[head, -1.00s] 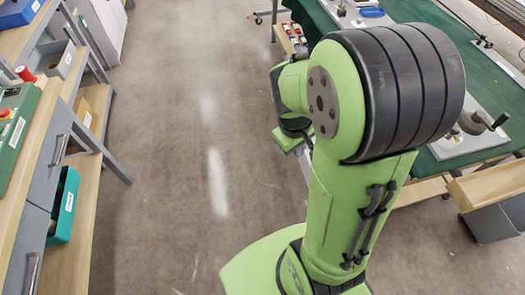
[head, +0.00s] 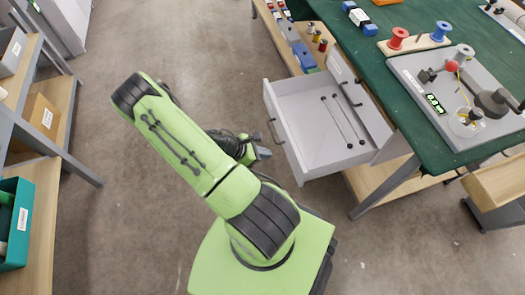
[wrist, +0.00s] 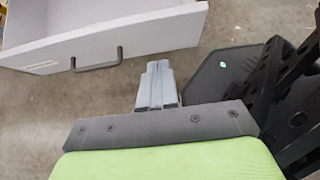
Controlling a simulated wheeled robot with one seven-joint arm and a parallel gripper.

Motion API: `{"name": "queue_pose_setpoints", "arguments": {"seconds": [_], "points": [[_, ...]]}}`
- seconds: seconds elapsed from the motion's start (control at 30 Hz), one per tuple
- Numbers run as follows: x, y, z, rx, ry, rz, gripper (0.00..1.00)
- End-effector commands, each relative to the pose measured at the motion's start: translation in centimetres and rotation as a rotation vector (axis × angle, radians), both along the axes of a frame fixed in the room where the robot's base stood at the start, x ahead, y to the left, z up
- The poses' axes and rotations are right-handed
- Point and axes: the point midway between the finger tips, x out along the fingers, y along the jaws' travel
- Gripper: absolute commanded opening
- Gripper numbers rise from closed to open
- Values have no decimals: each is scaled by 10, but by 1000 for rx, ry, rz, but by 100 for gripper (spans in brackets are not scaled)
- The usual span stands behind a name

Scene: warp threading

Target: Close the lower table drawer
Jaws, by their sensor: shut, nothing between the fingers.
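The table drawer (head: 318,122) is pulled out from under the green-topped table (head: 400,75) in the head view. It is a light grey box with a dark bar handle (head: 276,131) on its front and two thin dark rods (head: 341,120) inside. My gripper (head: 262,153) is shut and empty, just left of the drawer front. In the wrist view the drawer front (wrist: 150,38) and its handle (wrist: 97,60) show ahead and to the left of my shut gripper (wrist: 158,68). The fingers appear apart from the handle. Whether another drawer sits above is hidden by the tabletop.
A wooden lower shelf (head: 372,178) and a grey table leg (head: 385,188) stand beside the drawer. Spools and a winding device (head: 470,100) sit on the table. At left is a shelf with a teal bin (head: 14,225). The floor (head: 200,55) between is clear.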

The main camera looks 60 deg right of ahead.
Motion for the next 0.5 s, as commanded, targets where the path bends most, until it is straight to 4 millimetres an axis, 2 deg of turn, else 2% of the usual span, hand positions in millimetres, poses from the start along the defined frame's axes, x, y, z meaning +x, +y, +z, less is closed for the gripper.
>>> {"name": "queue_pose_setpoints", "arguments": {"seconds": [0.03,0.27,0.5], "points": [[-7,-6,-12,1,2,-5,0],[-34,-32,-47,1,2,-5,0],[-58,-58,-46,0,-3,-3,0]]}}
